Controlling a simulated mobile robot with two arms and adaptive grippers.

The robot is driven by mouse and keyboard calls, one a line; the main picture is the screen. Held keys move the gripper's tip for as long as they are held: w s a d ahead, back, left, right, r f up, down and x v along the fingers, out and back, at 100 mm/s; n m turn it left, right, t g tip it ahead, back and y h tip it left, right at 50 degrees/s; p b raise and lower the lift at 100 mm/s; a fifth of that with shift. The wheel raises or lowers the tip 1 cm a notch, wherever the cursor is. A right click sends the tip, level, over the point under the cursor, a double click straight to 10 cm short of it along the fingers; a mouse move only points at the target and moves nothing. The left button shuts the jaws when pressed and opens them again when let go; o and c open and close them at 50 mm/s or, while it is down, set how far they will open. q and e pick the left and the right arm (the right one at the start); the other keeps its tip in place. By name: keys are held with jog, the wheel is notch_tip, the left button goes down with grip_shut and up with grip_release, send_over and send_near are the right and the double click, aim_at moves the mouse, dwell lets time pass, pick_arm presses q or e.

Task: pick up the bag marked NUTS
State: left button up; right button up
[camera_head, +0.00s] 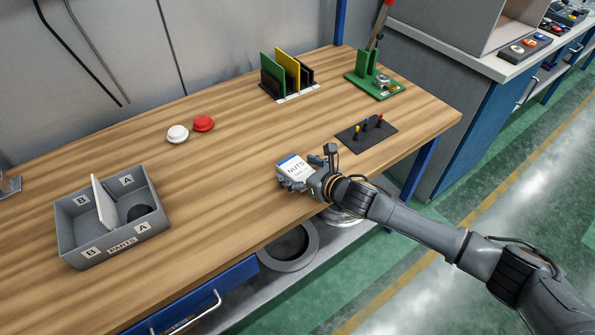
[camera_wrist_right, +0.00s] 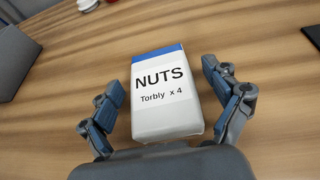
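The bag marked NUTS (camera_head: 294,168) is a small white packet with a blue top edge. It lies on the wooden table near the front edge. The wrist view shows its label, "NUTS Torbly x 4", on the bag (camera_wrist_right: 163,95). My right gripper (camera_head: 303,172) is at the bag, and the wrist view shows the gripper (camera_wrist_right: 167,100) open. Its two fingers are on either side of the bag with a visible gap on each side. My left gripper is not in the head view.
A grey parts box (camera_head: 75,235) with a divider stands at left. White (camera_head: 177,134) and red (camera_head: 204,123) round buttons lie mid-table. A rack with green and yellow plates (camera_head: 288,75), a green lever press (camera_head: 374,82) and a black pad (camera_head: 352,140) with pegs stand behind and right.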

jog(key=c, duration=1)
